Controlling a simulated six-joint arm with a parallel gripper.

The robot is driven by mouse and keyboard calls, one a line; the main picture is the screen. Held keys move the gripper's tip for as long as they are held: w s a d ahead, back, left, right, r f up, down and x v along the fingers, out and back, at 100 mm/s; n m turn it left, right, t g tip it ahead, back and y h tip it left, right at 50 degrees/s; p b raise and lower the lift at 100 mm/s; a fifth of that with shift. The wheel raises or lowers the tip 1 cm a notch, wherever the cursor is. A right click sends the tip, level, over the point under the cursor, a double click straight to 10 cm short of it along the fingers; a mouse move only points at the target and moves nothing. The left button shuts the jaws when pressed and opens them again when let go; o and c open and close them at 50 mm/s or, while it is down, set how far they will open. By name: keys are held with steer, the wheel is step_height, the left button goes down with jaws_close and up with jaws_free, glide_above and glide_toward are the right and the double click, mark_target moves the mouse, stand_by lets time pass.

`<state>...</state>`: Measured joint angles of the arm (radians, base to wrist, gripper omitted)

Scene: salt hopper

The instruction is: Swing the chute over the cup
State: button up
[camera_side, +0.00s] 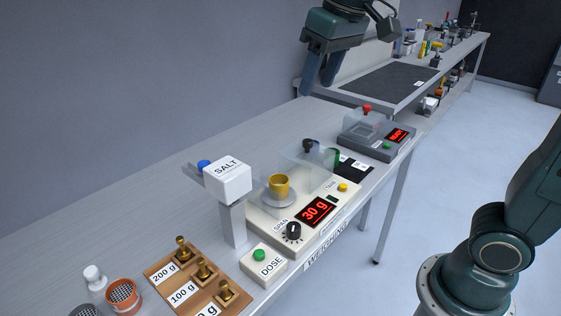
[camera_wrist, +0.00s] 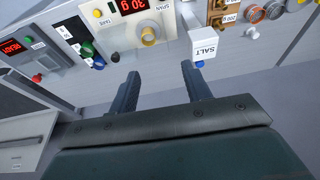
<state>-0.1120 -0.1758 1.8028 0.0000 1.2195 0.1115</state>
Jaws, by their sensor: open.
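The white hopper marked SALT (camera_side: 228,177) stands on a grey post. Its grey chute (camera_side: 190,173) with a blue knob (camera_side: 204,163) points left toward the wall, away from the cup. The yellow cup (camera_side: 279,187) stands upright on the scale's round pan, right of the hopper. My gripper (camera_side: 316,88) is open and empty, in the air above and behind the scale, apart from the chute. In the wrist view, the hopper (camera_wrist: 203,45) and blue knob (camera_wrist: 199,64) lie just beyond my right finger, and the cup (camera_wrist: 148,37) lies between the fingers' directions.
The scale (camera_side: 262,216) reads 30 g and has clear shields around its pan. A DOSE box (camera_side: 264,262), brass weights on a wooden board (camera_side: 163,275) and orange sieve (camera_side: 122,294) stand in front. A grey READY device (camera_side: 378,137) stands beyond. The bench along the wall is clear.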

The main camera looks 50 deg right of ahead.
steer(key=w+a+g, duration=0.1)
steer(key=w+a, duration=0.2)
steer(key=w, duration=0.3)
steer(key=w+a+g, duration=0.1)
steer(key=w+a, duration=0.2)
steer(key=w, duration=0.4)
steer(key=g, duration=0.1)
glide_above(204, 162)
step_height(204, 162, down, 5)
steer(key=shift+a+f, duration=0.1)
steer(key=shift+f, duration=0.05)
steer(key=shift+f, duration=0.15)
steer(key=shift+f, duration=6.75)
steer(key=shift+c, duration=0.2)
jaws_close()
